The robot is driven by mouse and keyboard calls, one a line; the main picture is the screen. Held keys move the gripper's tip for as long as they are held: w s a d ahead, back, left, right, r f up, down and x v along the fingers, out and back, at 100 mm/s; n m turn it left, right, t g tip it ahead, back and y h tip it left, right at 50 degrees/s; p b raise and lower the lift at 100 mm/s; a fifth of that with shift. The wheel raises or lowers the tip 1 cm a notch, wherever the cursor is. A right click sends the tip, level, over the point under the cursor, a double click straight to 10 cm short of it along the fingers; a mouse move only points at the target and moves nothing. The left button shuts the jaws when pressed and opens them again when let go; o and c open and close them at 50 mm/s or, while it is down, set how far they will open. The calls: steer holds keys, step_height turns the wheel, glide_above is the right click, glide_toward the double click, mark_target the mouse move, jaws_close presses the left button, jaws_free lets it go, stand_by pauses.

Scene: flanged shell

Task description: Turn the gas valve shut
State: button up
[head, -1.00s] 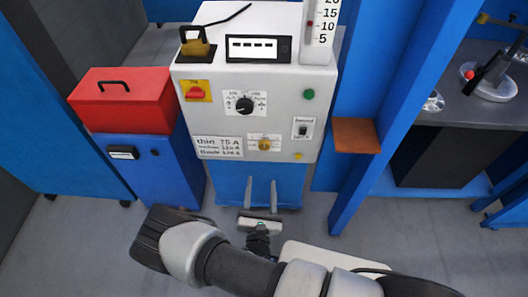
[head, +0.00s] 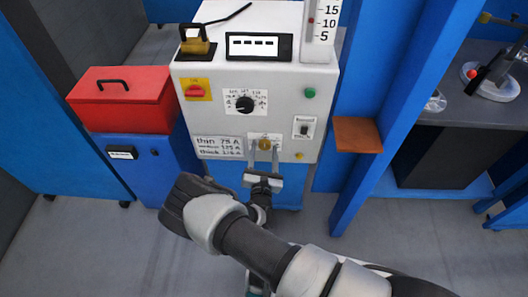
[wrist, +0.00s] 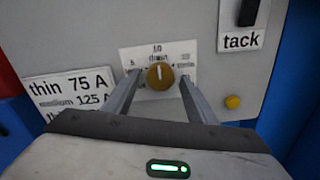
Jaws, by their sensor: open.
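The gas valve is a small round yellow knob (head: 264,145) low on the front of the grey machine, on a white dial plate. In the wrist view the yellow knob (wrist: 160,75) shows a pale mark near its top, and the plate's small lettering is hard to read. My gripper (head: 263,156) is in front of the knob with its fingers pointing at the panel. In the wrist view my gripper (wrist: 156,88) is open, one finger on each side of the knob, with gaps visible. Whether the fingertips reach past the knob's face, I cannot tell.
A black dial (head: 245,104), a red switch (head: 195,91), a green button (head: 310,92) and a black toggle switch (head: 304,130) sit above on the panel. A small yellow button (wrist: 232,102) is right of the knob. A brown shelf (head: 357,134) juts out at right.

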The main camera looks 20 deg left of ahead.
steer(key=c, duration=1.1)
steer(key=shift+o, duration=0.2)
steer(key=shift+n, duration=0.3)
